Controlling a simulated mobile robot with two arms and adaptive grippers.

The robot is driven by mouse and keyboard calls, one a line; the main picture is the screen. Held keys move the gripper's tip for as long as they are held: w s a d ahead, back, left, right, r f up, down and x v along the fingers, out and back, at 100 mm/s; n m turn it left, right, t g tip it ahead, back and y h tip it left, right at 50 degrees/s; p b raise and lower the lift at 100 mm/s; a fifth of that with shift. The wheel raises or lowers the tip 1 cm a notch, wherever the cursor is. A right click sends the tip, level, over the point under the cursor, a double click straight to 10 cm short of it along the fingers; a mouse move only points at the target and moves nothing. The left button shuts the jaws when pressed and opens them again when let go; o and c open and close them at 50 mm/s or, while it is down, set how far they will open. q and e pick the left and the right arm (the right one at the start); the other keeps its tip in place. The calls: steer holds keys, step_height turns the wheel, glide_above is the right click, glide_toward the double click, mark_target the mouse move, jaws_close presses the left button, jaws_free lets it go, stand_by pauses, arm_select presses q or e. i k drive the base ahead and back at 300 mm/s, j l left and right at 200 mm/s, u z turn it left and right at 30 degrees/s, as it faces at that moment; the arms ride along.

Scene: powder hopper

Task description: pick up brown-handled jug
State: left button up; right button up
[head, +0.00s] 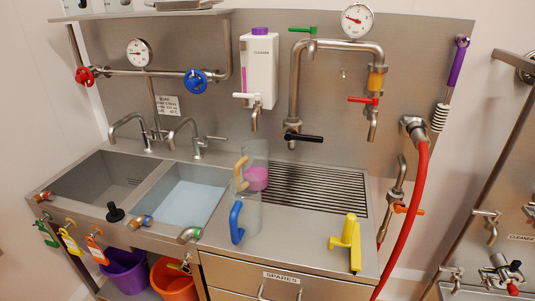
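A clear jug (257,153) with a tan-brown handle stands on the steel counter, near the left end of the ribbed drain area. Its handle (240,172) points to the left. Pink-purple content (257,179) shows low in it. A second clear jug (253,217) with a blue handle (236,222) stands just in front and hides part of its base. I cannot tell whether the two jugs touch. Neither of my grippers shows in the head view.
Two sink basins lie to the left, the nearer with pale blue liquid (188,203). A white dispenser (259,68) and a bent pipe with taps (296,85) hang behind. A yellow object (346,244) stands at the right front. The ribbed drain area (315,187) is clear.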

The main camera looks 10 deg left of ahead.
mark_target(255, 159)
steer(key=i+j+u, duration=0.15)
steer(key=u, duration=0.3)
steer(key=i+j+u, duration=0.2)
steer(key=u, duration=0.3)
steer(key=j+z, duration=0.5)
steer(key=j, duration=0.3)
steer(key=i, duration=0.05)
